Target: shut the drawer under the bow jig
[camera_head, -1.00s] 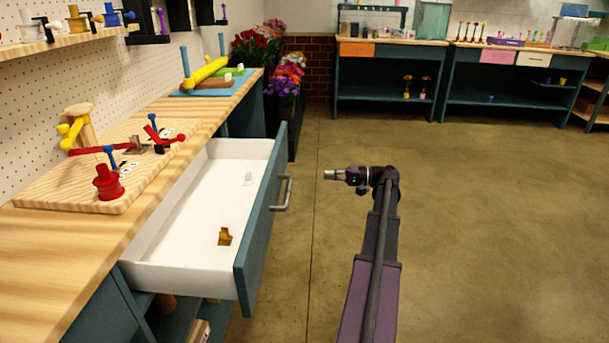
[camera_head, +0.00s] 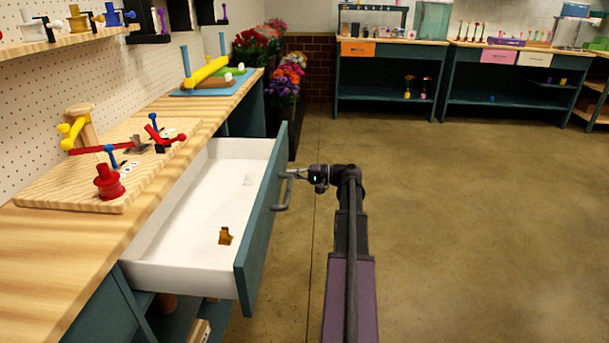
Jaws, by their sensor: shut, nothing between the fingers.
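The drawer (camera_head: 196,220) under the workbench on the left stands pulled well out. Its inside is white and its front (camera_head: 262,220) is teal with a grey bar handle (camera_head: 284,192). A small brown piece (camera_head: 225,236) and a small whitish piece (camera_head: 248,179) lie inside. The bow jig (camera_head: 105,165), a wooden board with red, blue and yellow parts, sits on the bench top above. My gripper (camera_head: 287,174) is shut and empty at the upper end of the handle, on the outer side of the drawer front. I cannot tell whether it touches the handle.
The wooden bench top (camera_head: 60,255) runs along the left wall. Flower bunches (camera_head: 283,78) stand beyond the drawer. Teal benches (camera_head: 390,80) line the far wall. The concrete floor (camera_head: 470,220) to the right of my arm is clear.

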